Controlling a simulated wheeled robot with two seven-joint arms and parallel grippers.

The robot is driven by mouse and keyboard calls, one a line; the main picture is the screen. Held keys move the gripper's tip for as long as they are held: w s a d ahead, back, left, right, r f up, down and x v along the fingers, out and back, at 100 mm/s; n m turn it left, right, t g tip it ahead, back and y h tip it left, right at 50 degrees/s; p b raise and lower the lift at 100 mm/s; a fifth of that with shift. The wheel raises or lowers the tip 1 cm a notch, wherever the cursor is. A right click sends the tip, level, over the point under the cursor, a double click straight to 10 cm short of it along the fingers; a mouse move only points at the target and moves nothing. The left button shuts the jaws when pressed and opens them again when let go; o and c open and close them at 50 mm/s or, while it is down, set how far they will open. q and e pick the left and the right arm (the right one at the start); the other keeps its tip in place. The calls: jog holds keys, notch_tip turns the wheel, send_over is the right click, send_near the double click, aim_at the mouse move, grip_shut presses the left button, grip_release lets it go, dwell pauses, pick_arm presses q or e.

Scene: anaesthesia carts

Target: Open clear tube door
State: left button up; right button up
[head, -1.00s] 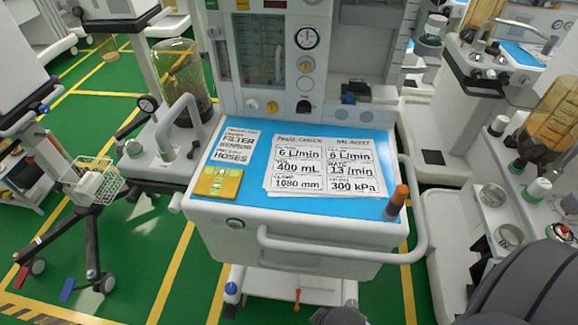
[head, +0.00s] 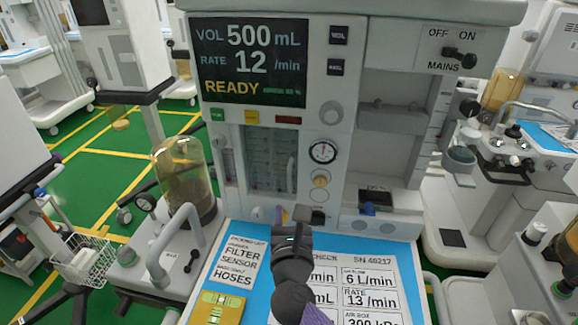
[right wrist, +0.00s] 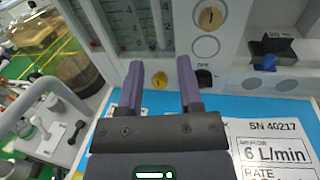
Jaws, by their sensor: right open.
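The clear tube door (head: 268,160) is on the front of the middle machine, over flow tubes. It looks shut, with a pale upright handle (head: 291,174) at its right side. Part of the door shows at the top of the right wrist view (right wrist: 120,22). My right gripper (head: 291,213) is below the door and in front of the machine. Its two purple fingers (right wrist: 159,68) are apart and hold nothing. A yellow knob shows between them in the wrist view, and I cannot tell how far behind them. My left gripper is not in view.
A screen (head: 250,62) reading READY is above the door. A gauge (head: 322,152) and a knob (head: 321,181) are to its right. A glass dome (head: 182,175) and a bent white pipe (head: 176,243) stand at left. Printed cards (head: 368,288) lie on the blue worktop (head: 392,245).

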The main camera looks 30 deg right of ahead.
aim_at(290, 184)
jog(key=x, duration=0.3)
jog(key=shift+w+r+b, duration=0.1)
jog(key=shift+w+b, duration=0.1)
jog(key=shift+b, duration=0.15)
jog(key=b+x, duration=0.1)
jog(key=x, duration=0.3)
jog(key=shift+w+d, duration=0.15)
jog(key=shift+w, duration=0.1)
jog(key=shift+w+d, duration=0.3)
jog(key=shift+w, duration=0.25)
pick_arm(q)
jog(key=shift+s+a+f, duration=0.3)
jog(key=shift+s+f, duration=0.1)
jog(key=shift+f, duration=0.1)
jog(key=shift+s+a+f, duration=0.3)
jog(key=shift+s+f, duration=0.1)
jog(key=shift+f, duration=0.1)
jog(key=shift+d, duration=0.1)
pick_arm(e)
grip_shut()
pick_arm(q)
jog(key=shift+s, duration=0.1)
